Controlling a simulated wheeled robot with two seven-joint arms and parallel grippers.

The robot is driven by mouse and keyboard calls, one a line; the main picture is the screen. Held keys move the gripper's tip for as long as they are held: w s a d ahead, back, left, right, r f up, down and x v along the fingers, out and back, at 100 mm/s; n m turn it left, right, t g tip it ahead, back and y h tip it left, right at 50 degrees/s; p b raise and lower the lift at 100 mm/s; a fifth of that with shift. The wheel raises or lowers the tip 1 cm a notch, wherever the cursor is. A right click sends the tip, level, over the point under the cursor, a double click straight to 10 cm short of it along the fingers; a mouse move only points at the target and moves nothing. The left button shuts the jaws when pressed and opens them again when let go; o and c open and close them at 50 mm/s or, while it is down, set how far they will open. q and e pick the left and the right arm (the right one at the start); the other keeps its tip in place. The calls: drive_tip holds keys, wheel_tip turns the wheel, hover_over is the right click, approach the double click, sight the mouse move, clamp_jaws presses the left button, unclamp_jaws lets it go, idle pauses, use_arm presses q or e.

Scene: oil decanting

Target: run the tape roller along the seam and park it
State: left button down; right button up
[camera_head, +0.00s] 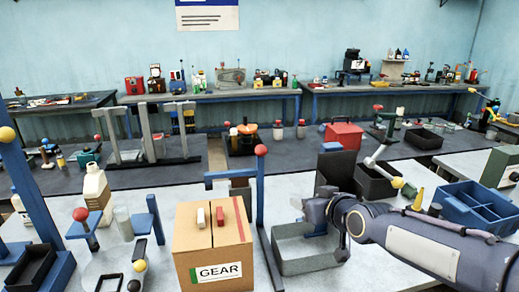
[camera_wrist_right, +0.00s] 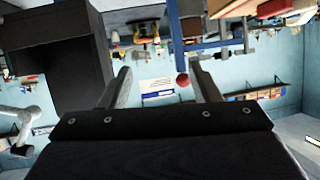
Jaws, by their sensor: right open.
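A cardboard box (camera_head: 212,248) labelled GEAR stands on the near table at the middle left. Its seam (camera_head: 211,228) runs front to back across the top. A small white piece (camera_head: 200,217) and a small red piece (camera_head: 220,215) lie on top, one each side of the seam. I cannot tell for sure which thing is the tape roller. My left gripper does not show.
A blue post (camera_head: 261,195) with a red ball stands between the box and my right arm; the ball (camera_wrist_right: 183,80) also shows in the wrist view. A grey bin (camera_head: 310,266) lies below my arm. A dark bin (camera_head: 376,184) and blue divided tray (camera_head: 478,207) stand right.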

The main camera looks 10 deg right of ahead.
sight(263, 153)
drive_tip(key=w+a+r+n+t, duration=0.1)
drive_tip(key=w+a, duration=0.1)
drive_tip(key=w, duration=0.2)
drive_tip(key=w+a+r+n+t, duration=0.1)
drive_tip(key=w+a+t, duration=0.1)
drive_tip(key=w, duration=0.3)
drive_tip(key=w+a+r+n+t+y+p, duration=0.1)
drive_tip(key=w+a+r, duration=0.1)
drive_tip(key=w, duration=0.3)
drive_tip(key=shift+w+a+t, duration=0.1)
drive_tip(key=shift+w+t, duration=0.15)
drive_tip(key=shift+t, duration=0.05)
drive_tip(key=shift+w+a+r+n, duration=0.1)
drive_tip(key=shift+w+n, duration=0.2)
drive_tip(key=shift+w, duration=0.05)
drive_tip(key=w+p, duration=0.1)
drive_tip(key=w, duration=0.2)
drive_tip(key=w+a+p, duration=0.1)
drive_tip(key=w, duration=0.2)
drive_tip(key=shift+p, duration=0.4)
drive_tip(key=shift+w+a, duration=0.15)
drive_tip(key=shift+w, duration=0.35)
drive_tip(key=c, duration=1.2)
drive_tip(key=shift+s, duration=0.1)
clamp_jaws()
